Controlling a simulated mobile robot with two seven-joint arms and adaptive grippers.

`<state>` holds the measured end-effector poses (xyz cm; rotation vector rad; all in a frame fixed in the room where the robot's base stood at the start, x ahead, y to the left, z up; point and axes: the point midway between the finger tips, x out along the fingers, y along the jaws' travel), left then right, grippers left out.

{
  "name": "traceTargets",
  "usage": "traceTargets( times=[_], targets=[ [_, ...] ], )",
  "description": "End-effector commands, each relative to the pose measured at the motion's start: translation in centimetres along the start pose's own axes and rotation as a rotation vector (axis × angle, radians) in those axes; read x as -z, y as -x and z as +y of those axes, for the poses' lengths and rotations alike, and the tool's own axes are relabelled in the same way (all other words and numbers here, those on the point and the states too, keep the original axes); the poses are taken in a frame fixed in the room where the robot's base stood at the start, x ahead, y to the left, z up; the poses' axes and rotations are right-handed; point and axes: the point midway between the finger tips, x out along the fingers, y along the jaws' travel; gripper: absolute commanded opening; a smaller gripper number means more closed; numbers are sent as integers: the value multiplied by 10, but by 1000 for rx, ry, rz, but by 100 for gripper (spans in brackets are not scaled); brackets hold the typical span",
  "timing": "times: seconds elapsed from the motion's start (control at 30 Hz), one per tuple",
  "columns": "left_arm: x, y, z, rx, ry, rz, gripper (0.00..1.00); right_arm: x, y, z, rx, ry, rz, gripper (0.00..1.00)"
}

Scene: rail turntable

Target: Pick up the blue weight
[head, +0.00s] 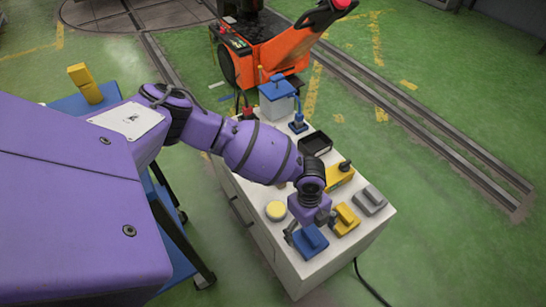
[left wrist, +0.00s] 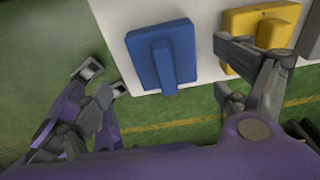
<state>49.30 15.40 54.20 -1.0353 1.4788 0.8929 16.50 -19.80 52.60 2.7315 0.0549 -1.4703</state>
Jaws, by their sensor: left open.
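The blue weight (head: 311,243), a square block with a raised bar on top, sits at the near corner of the white cabinet top (head: 290,247). My left gripper (head: 306,228) is above it, partly covering it in the head view. In the left wrist view the blue weight (left wrist: 178,60) lies between the two spread fingers of the open left gripper (left wrist: 163,68), with a gap on each side. The right finger overlaps the edge of a yellow weight (left wrist: 262,25) in that view. My right gripper is not in view.
A yellow weight (head: 346,220) and a grey weight (head: 370,199) stand right of the blue one. A round yellow piece (head: 276,210), a black tray (head: 315,143) and a blue-topped box (head: 277,100) share the cabinet. An orange machine (head: 270,58) stands behind.

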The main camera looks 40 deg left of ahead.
Motion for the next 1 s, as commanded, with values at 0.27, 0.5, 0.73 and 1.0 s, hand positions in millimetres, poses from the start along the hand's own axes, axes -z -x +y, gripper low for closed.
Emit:
traceTargets(
  times=[0.27, 0.5, 0.73, 1.0],
  targets=[
    [4, -38, -9, 4, -2, 0, 92, -7, -6, 0, 0, -3, -7, 40],
    [4, -43, -9, 6, -2, 0, 92, 3, -6, 0, 0, -3, 11, 40],
    [4, -43, -8, 5, -2, 0, 71, 3, -6, 1, 0, -3, 12, 40],
    [4, -43, -8, 5, -1, 0, 36, 0, -6, 1, -1, -3, 5, 40]
  ],
)
